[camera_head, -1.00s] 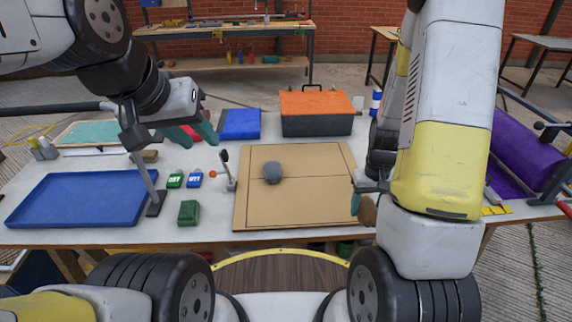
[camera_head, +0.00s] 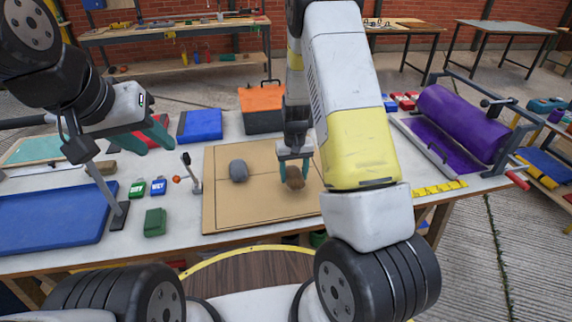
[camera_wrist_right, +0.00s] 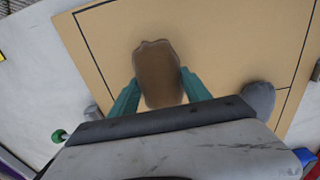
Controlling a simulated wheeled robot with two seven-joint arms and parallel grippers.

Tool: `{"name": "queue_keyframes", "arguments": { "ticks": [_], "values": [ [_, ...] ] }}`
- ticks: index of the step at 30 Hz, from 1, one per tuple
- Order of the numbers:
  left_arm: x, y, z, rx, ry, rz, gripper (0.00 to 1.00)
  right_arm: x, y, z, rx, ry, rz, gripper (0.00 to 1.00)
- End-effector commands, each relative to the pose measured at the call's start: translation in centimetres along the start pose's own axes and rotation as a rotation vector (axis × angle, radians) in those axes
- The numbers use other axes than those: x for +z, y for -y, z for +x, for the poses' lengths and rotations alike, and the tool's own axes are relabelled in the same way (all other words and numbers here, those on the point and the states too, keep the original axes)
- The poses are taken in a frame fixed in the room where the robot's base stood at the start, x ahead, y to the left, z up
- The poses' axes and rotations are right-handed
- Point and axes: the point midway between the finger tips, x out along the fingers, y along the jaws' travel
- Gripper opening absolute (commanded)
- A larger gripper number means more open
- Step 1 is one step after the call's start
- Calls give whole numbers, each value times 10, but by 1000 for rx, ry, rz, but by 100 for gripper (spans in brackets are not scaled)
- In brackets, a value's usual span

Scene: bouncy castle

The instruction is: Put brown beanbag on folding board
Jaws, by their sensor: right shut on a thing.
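The brown beanbag (camera_head: 295,178) is between the teal fingers of my right gripper (camera_head: 294,172), which is shut on it over the right part of the folding board (camera_head: 237,212). It also shows in the right wrist view (camera_wrist_right: 158,75), with a finger on each side. I cannot tell whether it touches the board. The board is a flat tan sheet with dark lines. A grey beanbag (camera_head: 238,171) lies on its left part. My left gripper (camera_head: 155,138) hangs over the table's left side, its teal fingers apart and empty.
A blue tray (camera_head: 45,232), a green block (camera_head: 155,222) and small green and blue labelled items (camera_head: 158,187) lie left of the board. An orange-topped toolbox (camera_head: 262,108) stands behind it. A purple roller (camera_head: 460,122) is at the right.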

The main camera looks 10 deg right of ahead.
Motion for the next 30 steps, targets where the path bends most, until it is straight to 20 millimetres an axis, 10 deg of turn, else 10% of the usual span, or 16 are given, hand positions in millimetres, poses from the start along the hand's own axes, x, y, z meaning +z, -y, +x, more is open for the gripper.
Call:
{"name": "queue_keyframes", "arguments": {
  "ticks": [16, 17, 20, 30],
  "values": [
    [0, 0, 0, 0, 0, 0, 36, 2, -2, 32, 1, 4, 2, 0],
    [0, 0, 0, 0, 0, 0, 36, 3, -2, 33, 1, 5, 2, 57],
    [0, 0, 0, 0, 0, 0, 36, 3, -2, 32, 1, 5, 2, 77],
    [0, 0, 0, 0, 0, 0, 36, 3, -2, 31, 1, 4, 1, 77]
  ]
}}
